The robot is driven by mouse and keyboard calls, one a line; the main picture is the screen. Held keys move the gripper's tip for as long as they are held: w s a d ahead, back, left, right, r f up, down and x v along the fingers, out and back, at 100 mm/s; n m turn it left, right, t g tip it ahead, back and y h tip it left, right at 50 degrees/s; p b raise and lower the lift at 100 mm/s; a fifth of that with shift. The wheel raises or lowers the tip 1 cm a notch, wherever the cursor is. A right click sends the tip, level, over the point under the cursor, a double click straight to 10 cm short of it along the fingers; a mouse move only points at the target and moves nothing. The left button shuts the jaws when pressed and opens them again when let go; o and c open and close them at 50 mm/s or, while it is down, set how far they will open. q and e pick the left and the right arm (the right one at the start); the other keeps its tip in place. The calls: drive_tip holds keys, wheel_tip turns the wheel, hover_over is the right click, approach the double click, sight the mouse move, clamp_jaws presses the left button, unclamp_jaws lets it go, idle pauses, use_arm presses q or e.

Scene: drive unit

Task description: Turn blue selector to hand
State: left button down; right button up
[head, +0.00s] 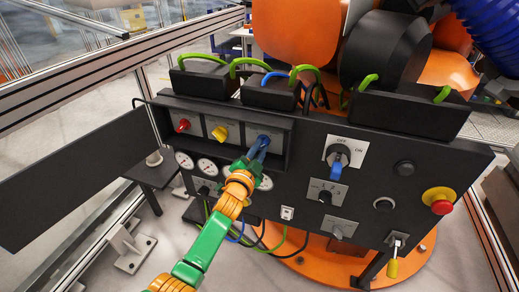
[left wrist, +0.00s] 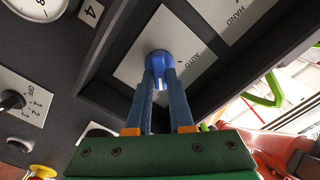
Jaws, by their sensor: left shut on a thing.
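The blue selector (head: 263,138) is the rightmost of three knobs in the recessed panel on the drive unit's left part. In the left wrist view the blue selector (left wrist: 158,62) is a round knob on a light plate with an AUTO label beside it. My left gripper (head: 258,152) reaches up from below, its blue fingers shut on the knob. In the left wrist view the left gripper (left wrist: 160,80) has one fingertip on each side of the knob. The fingers cover part of the knob, so I cannot tell which mark it points to. My right gripper is not in view.
A yellow selector (head: 220,133) and a red selector (head: 183,125) sit to its left. Several gauges (head: 207,166) lie below. A blue-handled OFF/ON switch (head: 337,160) and a red emergency button (head: 441,206) are to the right. The recess frame surrounds the knobs closely.

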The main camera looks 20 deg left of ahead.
use_arm(q)
drive_tip(key=c, duration=0.8)
unclamp_jaws()
drive_tip(key=s+p, duration=0.1)
drive_tip(key=s, duration=0.6)
drive_tip(key=shift+a, duration=0.15)
drive_tip(key=shift+f, duration=0.1)
